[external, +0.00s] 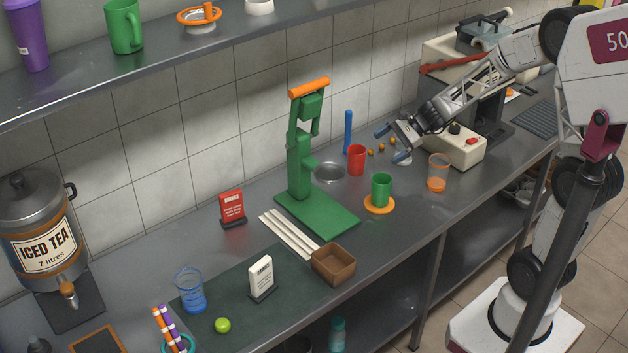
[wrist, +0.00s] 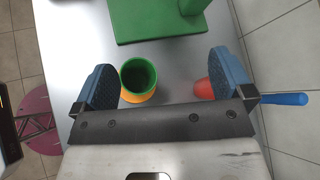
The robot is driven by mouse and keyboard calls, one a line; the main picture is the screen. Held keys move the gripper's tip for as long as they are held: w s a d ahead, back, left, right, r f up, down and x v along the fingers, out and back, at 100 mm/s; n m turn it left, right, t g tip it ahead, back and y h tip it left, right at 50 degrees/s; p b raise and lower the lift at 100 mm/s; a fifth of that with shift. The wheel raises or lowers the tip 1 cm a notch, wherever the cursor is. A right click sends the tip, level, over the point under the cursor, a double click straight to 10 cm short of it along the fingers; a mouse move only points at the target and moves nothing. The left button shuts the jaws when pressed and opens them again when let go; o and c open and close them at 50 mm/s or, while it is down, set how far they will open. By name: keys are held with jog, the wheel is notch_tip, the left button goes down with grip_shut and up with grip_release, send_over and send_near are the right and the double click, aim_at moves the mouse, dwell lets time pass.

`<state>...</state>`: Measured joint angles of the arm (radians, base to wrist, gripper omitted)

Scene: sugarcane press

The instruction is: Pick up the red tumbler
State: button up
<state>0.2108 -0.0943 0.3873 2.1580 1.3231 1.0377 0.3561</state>
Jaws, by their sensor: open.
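The red tumbler (external: 356,160) stands upright on the steel counter, right of the green press and in front of a blue stick. In the wrist view the red tumbler (wrist: 203,89) is mostly hidden behind the right finger. My gripper (external: 392,144) is open and empty, to the right of the red tumbler and apart from it. In the wrist view the fingers of my gripper (wrist: 165,80) are wide apart, with a green tumbler (wrist: 138,75) showing below, near the left finger.
The green tumbler (external: 381,188) stands on an orange coaster (external: 379,206). A clear orange-tinted glass (external: 438,172) stands to its right.

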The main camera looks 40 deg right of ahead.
aim_at(357, 151)
jog(key=w+d+f+m+t, duration=0.5)
jog(key=w+d+f+m, duration=0.3)
jog(key=w, duration=0.4)
notch_tip(357, 151, down, 2)
jog(key=shift+d+f+m+t, duration=0.25)
jog(key=shift+m+t, duration=0.15)
jog(key=shift+m, duration=0.4)
jog(key=shift+w+a, duration=0.1)
jog(key=shift+x, duration=1.2)
jog(key=shift+x, duration=2.6)
jog(key=shift+w+f, duration=0.1)
jog(key=shift+f, duration=0.05)
jog(key=c, duration=1.2)
jog(key=shift+c, duration=0.2)
